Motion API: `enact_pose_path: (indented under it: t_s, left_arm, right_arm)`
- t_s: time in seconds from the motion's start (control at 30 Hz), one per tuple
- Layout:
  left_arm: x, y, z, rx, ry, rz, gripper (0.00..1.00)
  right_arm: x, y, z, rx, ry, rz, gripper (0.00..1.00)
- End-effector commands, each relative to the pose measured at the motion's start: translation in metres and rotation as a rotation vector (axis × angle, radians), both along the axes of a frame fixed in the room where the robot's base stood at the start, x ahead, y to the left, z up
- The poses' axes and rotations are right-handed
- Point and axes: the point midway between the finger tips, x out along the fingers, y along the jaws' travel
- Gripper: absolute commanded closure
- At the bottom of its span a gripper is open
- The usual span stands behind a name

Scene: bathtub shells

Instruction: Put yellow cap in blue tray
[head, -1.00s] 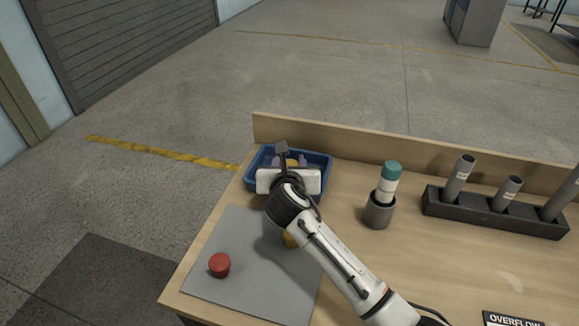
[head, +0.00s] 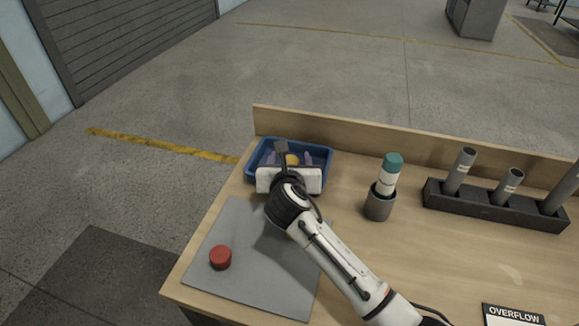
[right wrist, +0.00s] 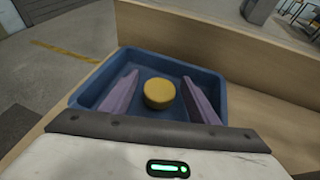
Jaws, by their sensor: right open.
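The yellow cap (right wrist: 159,93) is round and sits over the floor of the blue tray (right wrist: 90,91), between my right fingers, with gaps on both sides. In the head view the cap (head: 292,160) shows partly above the white gripper body, inside the outline of the blue tray (head: 325,165) at the table's back left. My right gripper (right wrist: 159,100) is open, its two purple-grey fingers reaching down into the tray. The gripper body hides the tray's near side. Whether the cap rests on the tray floor is hard to tell. My left gripper is out of view.
A red cap (head: 221,257) lies on the grey mat (head: 235,225). A teal-capped tube (head: 389,176) stands in a grey cup (head: 379,203) right of the tray. A dark rack (head: 495,206) holds grey tubes at the right. A wooden ledge (head: 400,146) runs behind.

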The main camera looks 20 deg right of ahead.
Motion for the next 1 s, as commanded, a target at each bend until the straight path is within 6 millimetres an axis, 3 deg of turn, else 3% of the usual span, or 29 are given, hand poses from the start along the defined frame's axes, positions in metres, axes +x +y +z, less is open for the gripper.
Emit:
enact_pose_path:
  t_s: [0.3, 0.5, 1.0]
  left_arm:
    - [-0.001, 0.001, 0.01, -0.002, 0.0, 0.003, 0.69]
    - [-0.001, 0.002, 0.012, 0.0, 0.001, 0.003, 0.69]
    - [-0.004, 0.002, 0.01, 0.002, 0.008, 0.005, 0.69]
  right_arm:
    - [-0.06, 0.02, 0.028, 0.0, -0.001, 0.002, 0.46]
    - [-0.085, 0.029, 0.038, -0.001, 0.0, 0.001, 0.46]
    - [-0.092, 0.031, 0.04, 0.0, 0.0, -0.001, 0.46]
